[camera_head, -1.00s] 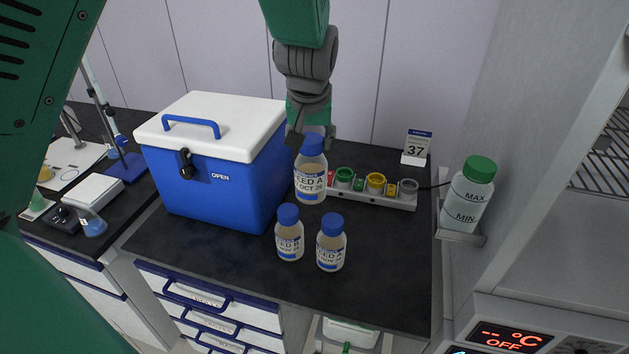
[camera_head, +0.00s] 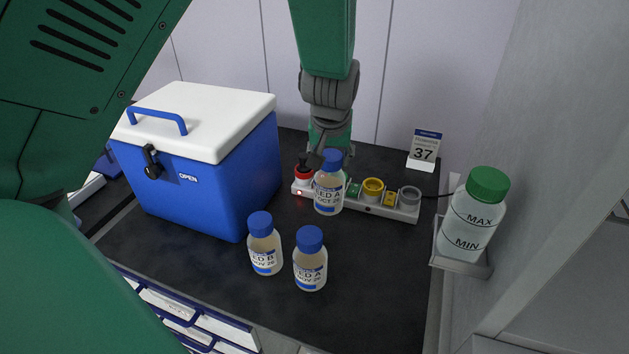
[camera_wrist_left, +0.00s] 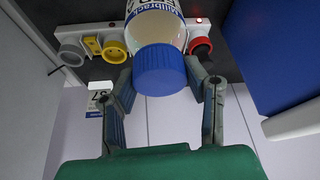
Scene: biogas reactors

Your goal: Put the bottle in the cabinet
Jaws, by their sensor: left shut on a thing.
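A clear bottle (camera_head: 328,192) with a blue cap, labelled FEED A OCT 26, is upright in my left gripper (camera_head: 329,158), in front of the socket strip. In the wrist view the bottle (camera_wrist_left: 157,25) sits between the two fingers of my left gripper (camera_wrist_left: 161,72), which are shut around its blue cap. I cannot tell for sure how far its base is above the bench. A cabinet with a pale grey wall (camera_head: 555,150) stands at the right; its inside is nearly all out of view. My right gripper is not in view.
Two similar bottles, feed B (camera_head: 265,245) and feed A (camera_head: 310,260), stand in front on the black bench (camera_head: 375,290). A blue and white cooler (camera_head: 205,190) is at left. A socket strip (camera_head: 405,212), a 37 card (camera_head: 424,150) and a green-capped bottle (camera_head: 472,215) are at right.

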